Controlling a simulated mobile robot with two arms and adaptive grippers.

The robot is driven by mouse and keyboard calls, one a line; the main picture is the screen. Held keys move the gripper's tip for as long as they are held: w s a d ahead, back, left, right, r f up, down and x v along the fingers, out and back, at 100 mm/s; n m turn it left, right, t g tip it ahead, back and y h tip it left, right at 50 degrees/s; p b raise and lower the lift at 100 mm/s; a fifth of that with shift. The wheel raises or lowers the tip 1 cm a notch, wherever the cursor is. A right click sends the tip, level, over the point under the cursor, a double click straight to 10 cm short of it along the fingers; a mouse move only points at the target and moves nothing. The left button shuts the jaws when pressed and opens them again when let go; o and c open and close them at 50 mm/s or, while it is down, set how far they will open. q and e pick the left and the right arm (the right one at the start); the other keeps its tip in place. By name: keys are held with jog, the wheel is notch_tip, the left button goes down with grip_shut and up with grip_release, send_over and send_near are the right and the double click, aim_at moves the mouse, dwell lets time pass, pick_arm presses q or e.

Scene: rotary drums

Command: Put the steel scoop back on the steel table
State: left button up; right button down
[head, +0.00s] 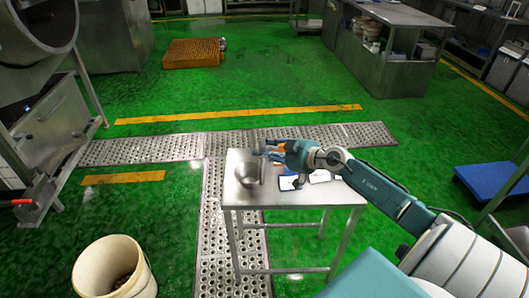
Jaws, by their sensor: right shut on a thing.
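The steel table (296,196) is a small metal table in the middle of the head view. The steel scoop (247,173) shows as a shiny grey bowl shape at the table's left side, with an upright part beside my right gripper. My right gripper (266,152) comes in from the right over the table and is shut on the scoop. The fingers partly hide the place of the grip. I cannot tell whether the scoop touches the tabletop or hangs just above it. My left gripper is not in view.
Small blue-and-white items (288,183) lie on the tabletop below my right wrist. A cream bucket (95,266) stands on the floor at the lower left. A steel drum machine (45,105) is at the left. A brown pallet (191,53) lies farther back. Green floor behind the table is open.

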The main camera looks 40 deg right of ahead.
jog(key=c, duration=1.4)
grip_release()
